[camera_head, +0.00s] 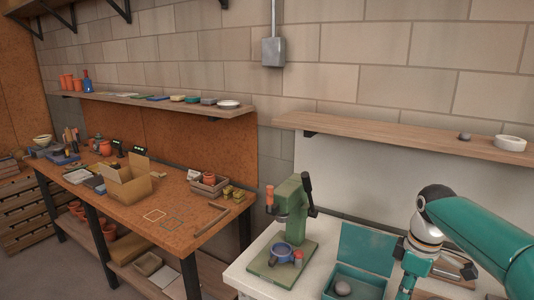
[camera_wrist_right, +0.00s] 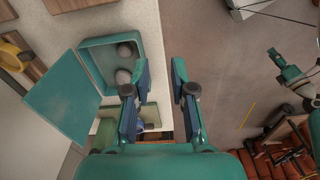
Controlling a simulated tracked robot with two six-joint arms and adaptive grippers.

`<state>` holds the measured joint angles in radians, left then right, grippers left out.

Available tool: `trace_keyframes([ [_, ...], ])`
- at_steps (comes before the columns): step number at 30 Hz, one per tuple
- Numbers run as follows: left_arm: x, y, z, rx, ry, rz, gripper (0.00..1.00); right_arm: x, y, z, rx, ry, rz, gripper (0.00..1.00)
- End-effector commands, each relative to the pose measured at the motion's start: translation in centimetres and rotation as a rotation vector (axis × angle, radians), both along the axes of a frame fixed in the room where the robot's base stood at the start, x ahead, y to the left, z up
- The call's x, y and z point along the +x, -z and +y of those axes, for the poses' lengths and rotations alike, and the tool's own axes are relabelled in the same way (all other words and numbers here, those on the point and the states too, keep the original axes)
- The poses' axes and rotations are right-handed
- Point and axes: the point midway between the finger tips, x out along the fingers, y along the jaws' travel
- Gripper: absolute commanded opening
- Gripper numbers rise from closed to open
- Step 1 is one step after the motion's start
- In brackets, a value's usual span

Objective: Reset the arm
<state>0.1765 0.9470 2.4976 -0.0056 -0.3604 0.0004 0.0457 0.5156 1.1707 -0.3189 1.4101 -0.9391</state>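My right arm comes in from the right in the head view. Its gripper (camera_head: 405,287) is partly cut off by the lower edge, above the bench beside the open teal box. In the right wrist view the two fingers of the right gripper (camera_wrist_right: 160,80) stand apart with nothing between them, so it is open and empty. My left arm does not show in the head view. A small teal and grey arm part (camera_wrist_right: 292,76) shows at the right edge of the wrist view; it may be my left arm, too small to tell its fingers.
The open teal box (camera_head: 358,285) holds rounded grey lumps. A wooden shelf (camera_head: 400,138) runs above. An orange-brown table (camera_head: 165,235) with a cardboard box (camera_head: 125,187) stands left.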

Motion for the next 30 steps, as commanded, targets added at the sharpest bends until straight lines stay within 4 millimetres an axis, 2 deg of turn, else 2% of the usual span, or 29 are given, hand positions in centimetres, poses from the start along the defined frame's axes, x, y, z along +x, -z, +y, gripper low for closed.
trace_keyframes([
  [5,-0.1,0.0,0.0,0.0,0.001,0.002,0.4,0.6,6.6,2.6,0.05,0.067,0.009,0.24],
  [8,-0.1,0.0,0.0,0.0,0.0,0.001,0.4,0.3,11.6,4.8,0.095,0.132,0.018,0.24],
  [10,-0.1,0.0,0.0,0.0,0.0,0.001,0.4,-0.7,16.0,6.9,0.136,0.201,0.031,0.24],
  [12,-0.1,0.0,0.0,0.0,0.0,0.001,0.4,-2.4,20.6,9.1,0.183,0.291,0.05,0.24],
  [14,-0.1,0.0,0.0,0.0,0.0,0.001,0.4,-4.4,24.3,11.0,0.222,0.382,0.067,0.24],
  [15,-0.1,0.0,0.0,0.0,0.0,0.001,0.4,-6.1,26.5,12.3,0.246,0.445,0.082,0.24],
  [17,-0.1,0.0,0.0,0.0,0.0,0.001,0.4,-8.8,29.4,13.9,0.277,0.549,0.104,0.24],
  [18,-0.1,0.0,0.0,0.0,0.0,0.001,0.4,-10.8,31.0,14.9,0.293,0.618,0.119,0.24],
  [21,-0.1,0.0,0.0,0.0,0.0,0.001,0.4,-15.7,33.9,16.8,0.319,0.786,0.154,0.24],
  [24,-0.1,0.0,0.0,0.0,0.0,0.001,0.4,-19.8,35.4,17.7,0.325,0.927,0.178,0.24],
  [27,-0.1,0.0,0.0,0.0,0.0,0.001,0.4,-22.5,35.9,18.2,0.326,1.026,0.189,0.24],
  [30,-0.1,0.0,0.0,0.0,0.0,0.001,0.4,-24.0,36.1,18.3,0.323,1.077,0.193,0.24],
])
